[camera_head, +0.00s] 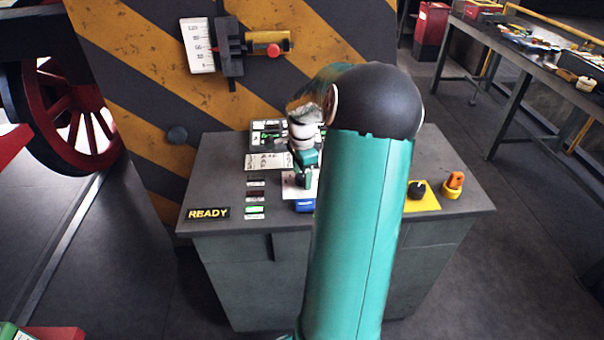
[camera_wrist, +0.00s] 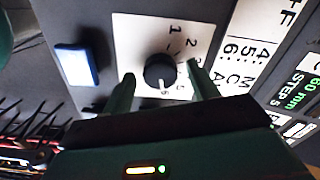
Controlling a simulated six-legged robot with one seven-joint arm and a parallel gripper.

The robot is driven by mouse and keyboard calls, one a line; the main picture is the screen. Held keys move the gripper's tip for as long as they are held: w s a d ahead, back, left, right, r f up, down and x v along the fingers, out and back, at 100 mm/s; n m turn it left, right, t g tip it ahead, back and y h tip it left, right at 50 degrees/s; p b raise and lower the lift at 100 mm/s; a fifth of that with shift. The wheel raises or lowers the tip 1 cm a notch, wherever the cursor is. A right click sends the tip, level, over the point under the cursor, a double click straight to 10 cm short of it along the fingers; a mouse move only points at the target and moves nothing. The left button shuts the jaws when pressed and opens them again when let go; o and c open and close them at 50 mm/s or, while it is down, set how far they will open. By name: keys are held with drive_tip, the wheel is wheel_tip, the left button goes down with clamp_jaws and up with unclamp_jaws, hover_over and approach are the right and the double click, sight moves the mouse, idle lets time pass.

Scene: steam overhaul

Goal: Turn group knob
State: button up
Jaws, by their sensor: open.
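The group knob (camera_wrist: 160,71) is a round black dial on a white plate (camera_wrist: 135,30) with numbers around it; 1 and 2 read clearly, others are partly hidden. In the wrist view my gripper (camera_wrist: 163,80) is open, with one green finger on each side of the knob. I cannot tell whether either finger touches it. In the head view my gripper (camera_head: 305,176) is over the white plate (camera_head: 289,187) on the console, and my arm hides much of that area, including the knob.
A blue button (camera_wrist: 77,65) lies beside the plate; it also shows in the head view (camera_head: 305,206). The grey console (camera_head: 225,160) carries a READY sign (camera_head: 208,213), a black knob (camera_head: 417,190) and an orange switch (camera_head: 454,184). A striped wall (camera_head: 150,60) stands behind.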

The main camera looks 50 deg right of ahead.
drive_tip(key=shift+f, duration=0.15)
drive_tip(key=c, duration=1)
